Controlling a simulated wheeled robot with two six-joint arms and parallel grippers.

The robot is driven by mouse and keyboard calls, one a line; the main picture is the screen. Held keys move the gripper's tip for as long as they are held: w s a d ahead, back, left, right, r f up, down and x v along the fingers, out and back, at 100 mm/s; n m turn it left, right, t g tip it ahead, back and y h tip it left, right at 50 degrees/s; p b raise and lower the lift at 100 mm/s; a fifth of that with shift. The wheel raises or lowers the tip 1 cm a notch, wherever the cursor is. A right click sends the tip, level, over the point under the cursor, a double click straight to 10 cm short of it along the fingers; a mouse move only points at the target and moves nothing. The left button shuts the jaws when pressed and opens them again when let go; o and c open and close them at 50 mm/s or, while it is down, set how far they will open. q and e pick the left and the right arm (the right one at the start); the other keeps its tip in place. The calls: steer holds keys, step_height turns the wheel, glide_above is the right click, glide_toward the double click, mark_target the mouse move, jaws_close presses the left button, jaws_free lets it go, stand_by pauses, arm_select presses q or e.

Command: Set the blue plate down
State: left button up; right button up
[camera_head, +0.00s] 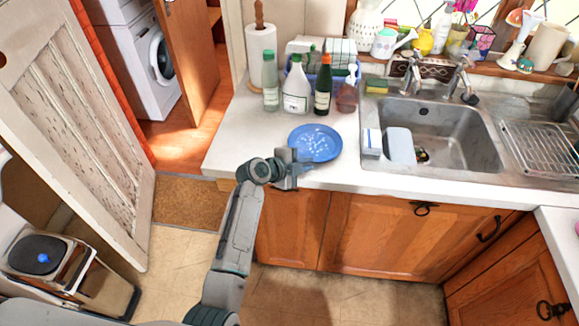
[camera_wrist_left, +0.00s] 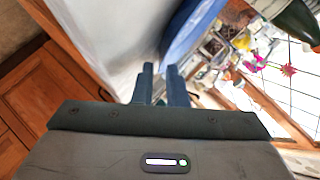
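The blue plate (camera_head: 315,143), with pale specks or a pattern on its face, is at the counter's front edge, left of the sink. It is roughly level; I cannot tell whether it rests fully on the counter. My left gripper (camera_head: 297,168) is at the plate's near-left rim. The gripper looks shut on the rim, though the contact is partly hidden. My right gripper is not in view.
The white counter (camera_head: 235,150) is clear left of the plate. Bottles (camera_head: 296,88) and a paper towel roll (camera_head: 262,55) stand behind it. The sink (camera_head: 440,130), with a white-and-blue box (camera_head: 371,142) at its left edge, is to the right. Wooden cabinets (camera_head: 375,232) are below.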

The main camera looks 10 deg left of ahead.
arm_select(q)
steer(key=b+v, duration=0.2)
steer(key=v, duration=0.8)
steer(key=shift+s+a+r+b, duration=0.15)
steer(key=shift+s+r+b, duration=0.1)
steer(key=shift+b, duration=0.15)
steer(key=shift+f, duration=0.1)
